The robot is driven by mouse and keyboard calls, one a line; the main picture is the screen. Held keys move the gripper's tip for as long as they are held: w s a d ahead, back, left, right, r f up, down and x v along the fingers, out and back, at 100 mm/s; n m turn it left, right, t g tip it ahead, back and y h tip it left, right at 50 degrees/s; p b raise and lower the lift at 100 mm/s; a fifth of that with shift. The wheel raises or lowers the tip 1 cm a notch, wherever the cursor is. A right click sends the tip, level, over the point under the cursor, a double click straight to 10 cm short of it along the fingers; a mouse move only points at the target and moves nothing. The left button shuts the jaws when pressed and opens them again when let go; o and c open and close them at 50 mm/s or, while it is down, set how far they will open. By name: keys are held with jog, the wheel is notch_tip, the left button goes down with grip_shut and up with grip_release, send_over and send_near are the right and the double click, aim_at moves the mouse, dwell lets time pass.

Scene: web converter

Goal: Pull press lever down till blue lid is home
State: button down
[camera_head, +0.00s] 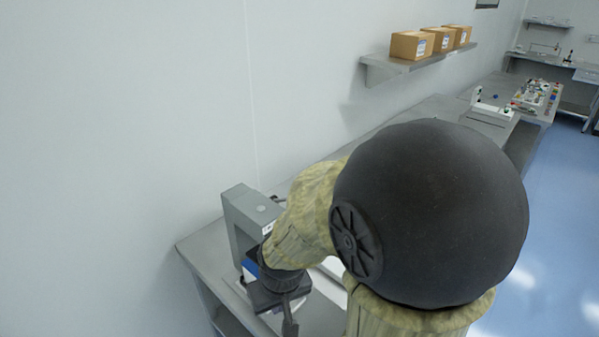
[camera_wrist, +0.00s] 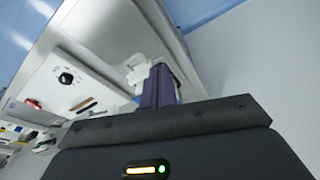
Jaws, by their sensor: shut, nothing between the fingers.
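The grey press (camera_head: 243,215) stands on the bench's near end in the head view, partly behind my arm. A small dark part (camera_head: 278,199) shows at its upper right; I cannot tell if it is the lever. A blue patch (camera_head: 251,267) shows low at the press beside my wrist; I cannot tell if it is the lid. My gripper (camera_head: 290,327) points down in front of the press. In the wrist view its dark fingers (camera_wrist: 160,86) are together and empty, with a white part just beyond them. Any contact with the press is hidden.
The steel bench (camera_head: 200,245) runs along the wall, with small coloured items at its far end. A wall shelf (camera_head: 378,68) holds cardboard boxes (camera_head: 411,45). A black knob (camera_wrist: 66,78) lies on a pale surface in the wrist view. Blue floor (camera_head: 560,220) is open at right.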

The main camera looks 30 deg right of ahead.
jog(key=shift+s+r, duration=0.1)
jog(key=w+d+r+n+h+p, duration=0.1)
jog(key=w+r+p, duration=0.3)
jog(key=r, duration=0.6)
jog(key=w+d+r+n+g+h+p, duration=0.1)
jog(key=w+d+r+n+p, duration=0.2)
jog(key=r, duration=0.8)
jog(key=w+d+r+n+h+p, duration=0.1)
jog(key=w+r+n+p, duration=0.3)
jog(key=r, duration=0.7)
jog(key=shift+w+d+g+h+p, duration=0.3)
jog(key=shift+w+d+g+h, duration=0.15)
jog(key=shift+w, duration=0.35)
jog(key=shift+a, duration=0.1)
jog(key=shift+w+f, duration=0.1)
jog(key=shift+f, duration=0.05)
jog(key=s+d+p+x, duration=0.1)
jog(key=p+x, duration=0.3)
jog(key=x, duration=0.8)
jog(key=shift+s+d, duration=0.5)
